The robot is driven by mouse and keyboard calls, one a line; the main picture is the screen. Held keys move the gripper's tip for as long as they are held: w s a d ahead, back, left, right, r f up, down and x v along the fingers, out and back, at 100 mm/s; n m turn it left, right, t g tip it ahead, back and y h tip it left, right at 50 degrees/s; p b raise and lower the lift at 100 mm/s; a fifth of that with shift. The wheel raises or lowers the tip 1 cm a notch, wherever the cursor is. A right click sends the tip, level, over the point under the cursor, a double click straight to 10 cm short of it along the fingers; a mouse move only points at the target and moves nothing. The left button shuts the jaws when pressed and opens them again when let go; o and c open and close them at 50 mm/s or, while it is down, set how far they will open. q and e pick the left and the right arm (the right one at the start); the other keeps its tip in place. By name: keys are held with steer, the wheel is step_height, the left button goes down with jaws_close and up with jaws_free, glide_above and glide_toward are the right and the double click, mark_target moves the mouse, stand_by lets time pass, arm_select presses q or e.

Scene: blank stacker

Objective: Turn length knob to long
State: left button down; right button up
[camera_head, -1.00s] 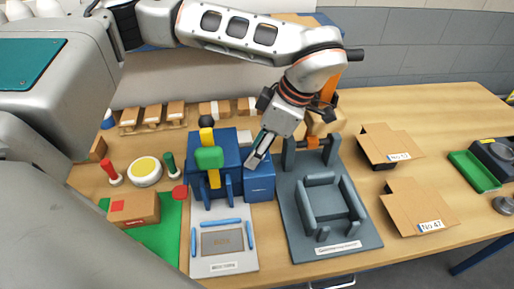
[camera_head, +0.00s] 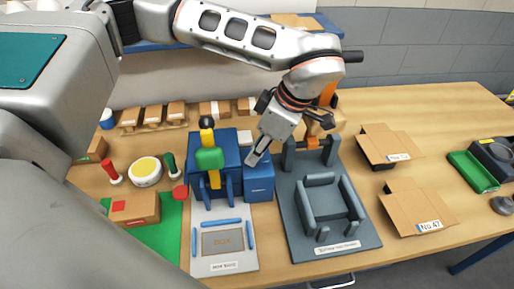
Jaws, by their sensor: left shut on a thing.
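My left gripper (camera_head: 257,153) reaches down from the upper right to the top of a small blue box (camera_head: 259,184). The box stands at the right side of a larger blue machine (camera_head: 227,150) that has a yellow lever with a green grip (camera_head: 209,158). The gripper's fingers are close together at the box's top. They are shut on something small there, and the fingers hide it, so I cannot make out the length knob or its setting. My right gripper is not in view.
A grey fixture (camera_head: 329,245) stands right of the machine, with cardboard blanks (camera_head: 417,205) beyond it. A cardboard box (camera_head: 134,208) lies on a green mat (camera_head: 166,238) at the left. A red-topped stamp (camera_head: 111,173) and a yellow-topped round pad (camera_head: 146,171) stand behind it.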

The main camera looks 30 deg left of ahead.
arm_select(q)
steer(key=shift+m+t, duration=0.5)
steer(key=shift+m, duration=0.7)
steer(key=shift+s+m+t, duration=0.1)
steer(key=shift+m+t, duration=0.2)
steer(key=shift+m, duration=1.1)
steer(key=shift+s+m+t+h+b, duration=0.1)
steer(key=shift+m+t+h+b, duration=0.35)
steer(key=shift+m, duration=0.45)
steer(key=shift+a+m+t, duration=0.1)
steer(key=shift+m+t, duration=0.35)
steer(key=shift+m, duration=0.45)
steer(key=m, duration=0.1)
steer(key=m+b, duration=0.1)
steer(key=shift+s+a+m+t+h, duration=0.1)
steer(key=shift+s+m+t+h, duration=0.05)
steer(key=shift+m+t+h, duration=0.2)
steer(key=m+h+b, duration=0.1)
steer(key=m, duration=0.2)
steer(key=shift+t, duration=0.35)
steer(key=shift+a+m+h, duration=0.1)
steer(key=shift+m+h, duration=0.3)
steer(key=shift+m, duration=0.55)
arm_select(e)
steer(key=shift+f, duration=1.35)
arm_select(q)
steer(key=shift+s, duration=0.1)
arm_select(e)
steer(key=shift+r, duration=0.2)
